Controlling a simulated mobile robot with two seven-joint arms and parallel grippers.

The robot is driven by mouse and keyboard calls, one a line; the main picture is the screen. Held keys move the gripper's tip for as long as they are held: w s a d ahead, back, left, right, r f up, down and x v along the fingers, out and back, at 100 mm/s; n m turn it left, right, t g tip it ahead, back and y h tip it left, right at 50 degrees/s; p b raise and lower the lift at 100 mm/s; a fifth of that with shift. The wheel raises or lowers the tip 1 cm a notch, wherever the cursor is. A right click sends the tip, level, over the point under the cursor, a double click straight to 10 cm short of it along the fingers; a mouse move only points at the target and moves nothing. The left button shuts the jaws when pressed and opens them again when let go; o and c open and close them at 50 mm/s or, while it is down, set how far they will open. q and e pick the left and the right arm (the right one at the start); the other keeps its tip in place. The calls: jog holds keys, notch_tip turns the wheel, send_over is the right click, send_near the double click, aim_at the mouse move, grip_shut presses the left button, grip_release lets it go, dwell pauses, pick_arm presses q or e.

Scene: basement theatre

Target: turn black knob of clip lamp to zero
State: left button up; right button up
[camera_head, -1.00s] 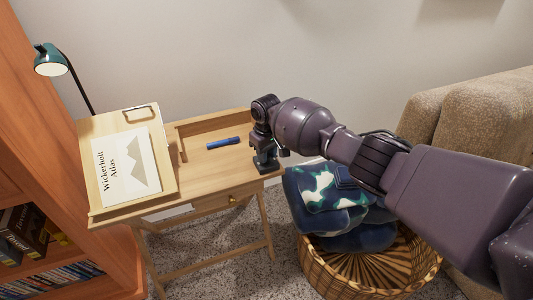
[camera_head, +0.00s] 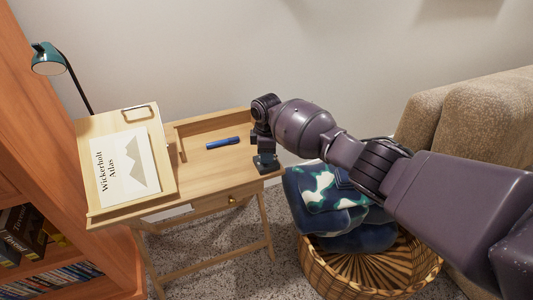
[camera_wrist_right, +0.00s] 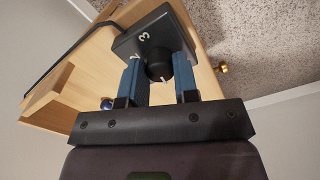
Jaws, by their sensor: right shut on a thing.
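The black knob (camera_wrist_right: 158,68) sits on a dark box (camera_wrist_right: 150,34) with the white digits 2 and 3 showing. My right gripper (camera_wrist_right: 159,76) is shut on the knob, one blue finger on each side. In the head view the right gripper (camera_head: 264,146) points down at the box (camera_head: 265,164), at the right end of the desk. The knob itself is hidden there. The knob's pointer mark cannot be made out. The teal clip lamp (camera_head: 47,58) hangs on a dark gooseneck at the left. My left gripper is out of view.
The desk (camera_head: 215,171) also holds a blue marker (camera_head: 222,143) and a sloped board with an atlas (camera_head: 125,165). A bookcase (camera_head: 50,130) is at the left, a sofa (camera_head: 480,115) at the right.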

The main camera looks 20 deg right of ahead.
jog(key=shift+s+f+n, duration=0.1)
jog(key=shift+f+n, duration=0.05)
jog(key=shift+n, duration=0.45)
jog(key=o, duration=0.9)
notch_tip(320, 180, up, 11)
jog(key=p, duration=0.2)
jog(key=shift+p, duration=0.35)
